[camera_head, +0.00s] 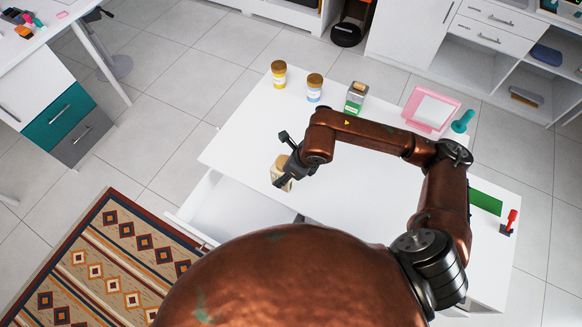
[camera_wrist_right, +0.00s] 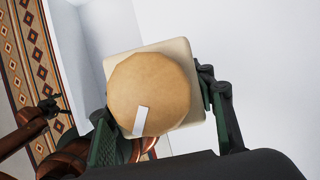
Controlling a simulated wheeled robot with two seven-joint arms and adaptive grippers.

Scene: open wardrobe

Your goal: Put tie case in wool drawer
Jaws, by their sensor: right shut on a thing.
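My right gripper (camera_head: 284,164) is shut on a cream, square-sided container (camera_head: 280,177) with a round tan lid. In the right wrist view, the container (camera_wrist_right: 192,58) sits between the two fingers (camera_wrist_right: 165,130), its lid facing the camera with a white strip on it. I cannot tell from its look whether this is the tie case. An open white drawer (camera_head: 228,212) extends from the left front of the white table; I see no label naming it as the wool drawer. A dark gripper (camera_wrist_right: 47,108) on a copper arm, seemingly my left, shows at the wrist view's left; its jaws are unclear.
A patterned rug (camera_head: 118,262) lies left of the drawer.

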